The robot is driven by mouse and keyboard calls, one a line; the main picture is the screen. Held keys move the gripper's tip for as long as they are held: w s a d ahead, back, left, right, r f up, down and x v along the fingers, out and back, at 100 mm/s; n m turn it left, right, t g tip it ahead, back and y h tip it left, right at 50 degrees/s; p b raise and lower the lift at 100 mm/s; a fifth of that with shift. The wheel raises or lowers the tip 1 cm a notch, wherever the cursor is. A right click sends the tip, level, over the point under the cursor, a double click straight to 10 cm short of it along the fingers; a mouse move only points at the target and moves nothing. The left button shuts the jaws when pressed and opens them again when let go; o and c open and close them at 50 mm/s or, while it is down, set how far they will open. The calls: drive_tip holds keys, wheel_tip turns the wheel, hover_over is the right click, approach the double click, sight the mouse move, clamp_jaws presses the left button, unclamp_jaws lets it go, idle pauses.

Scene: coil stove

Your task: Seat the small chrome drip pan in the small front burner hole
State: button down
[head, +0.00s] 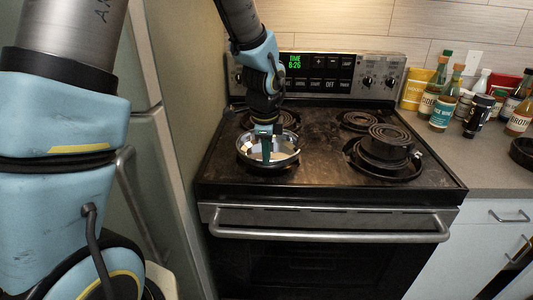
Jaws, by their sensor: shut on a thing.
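The round chrome drip pan (287,155) is over the front left burner place of the black stove top (325,170). My gripper (266,158) points down into the pan and is shut on it. The arm and fingers cover part of the pan's middle and back. The pan looks about level. The front left burner hole is hidden under the pan, and I cannot tell whether the pan rests in it or is held just above.
Coils show at the back right (358,120) and back left. Stacked dark coils (388,142) stand at the front right. The control panel (320,73) rises behind. Bottles (443,108) crowd the right counter. A wall and a tall pale cabinet or fridge (150,170) lie close on the left.

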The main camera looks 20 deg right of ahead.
drive_tip(key=shift+s+a+b+x, duration=0.1)
drive_tip(key=shift+s+b+x, duration=0.1)
drive_tip(key=shift+b+x, duration=0.65)
drive_tip(key=shift+s+a+b+x, duration=0.15)
drive_tip(key=shift+b+x, duration=0.35)
drive_tip(key=shift+x, duration=0.6)
drive_tip(key=c, duration=0.9)
unclamp_jaws()
drive_tip(key=w+p+v, duration=0.1)
drive_tip(key=p+v, duration=0.6)
drive_tip(key=shift+w+d+r, duration=0.2)
drive_tip(key=shift+d+r, duration=0.2)
drive_tip(key=shift+r, duration=0.15)
drive_tip(key=shift+s, duration=0.1)
